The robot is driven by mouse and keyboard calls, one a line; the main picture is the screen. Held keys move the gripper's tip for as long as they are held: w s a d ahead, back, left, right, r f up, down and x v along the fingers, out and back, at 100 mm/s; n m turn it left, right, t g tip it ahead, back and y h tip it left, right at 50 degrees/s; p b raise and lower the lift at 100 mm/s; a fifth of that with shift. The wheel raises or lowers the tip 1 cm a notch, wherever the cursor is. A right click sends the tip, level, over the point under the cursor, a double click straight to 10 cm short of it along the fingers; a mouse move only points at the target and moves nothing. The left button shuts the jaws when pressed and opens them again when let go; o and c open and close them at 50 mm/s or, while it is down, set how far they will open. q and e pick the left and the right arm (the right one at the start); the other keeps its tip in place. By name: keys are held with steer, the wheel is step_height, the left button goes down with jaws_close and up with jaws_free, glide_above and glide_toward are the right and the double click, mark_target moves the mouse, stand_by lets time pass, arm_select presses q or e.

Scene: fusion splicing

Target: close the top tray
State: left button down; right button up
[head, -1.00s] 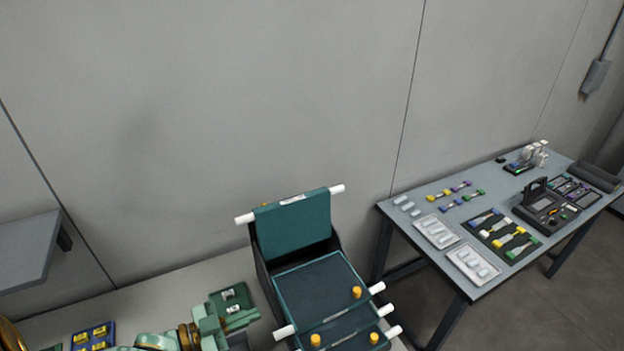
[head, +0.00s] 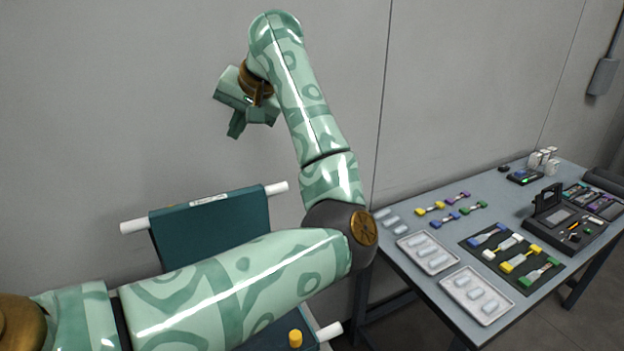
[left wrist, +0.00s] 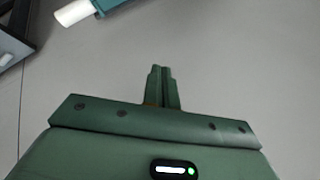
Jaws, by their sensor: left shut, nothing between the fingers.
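A dark teal tray panel (head: 212,228) with a white rod end at each side stands upright at the back of the tray unit; it looks like the top tray, raised. In the left wrist view a teal edge (left wrist: 118,4) and a white rod end (left wrist: 74,12) show at the top left. My left gripper (head: 236,130) is above the raised panel, apart from it. Its fingers are together and empty, as the left wrist view also shows (left wrist: 162,72). My left arm hides much of the tray unit. My right gripper is not in view.
A lower tray with an orange knob (head: 295,338) and a white rod end (head: 329,331) shows below my arm. A grey table (head: 400,222) with blister packs, connectors and a dark device stands at the right. The grey wall (head: 120,90) is behind.

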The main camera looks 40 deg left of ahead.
arm_select(q)
steer(key=w+d+f+n+t+h, duration=0.2)
steer(key=w+d+n, duration=0.2)
step_height(320, 180, down, 10)
steer(key=n+h+b, duration=0.1)
steer(key=n, duration=0.1)
steer(key=shift+r, duration=0.25)
stand_by(0.4)
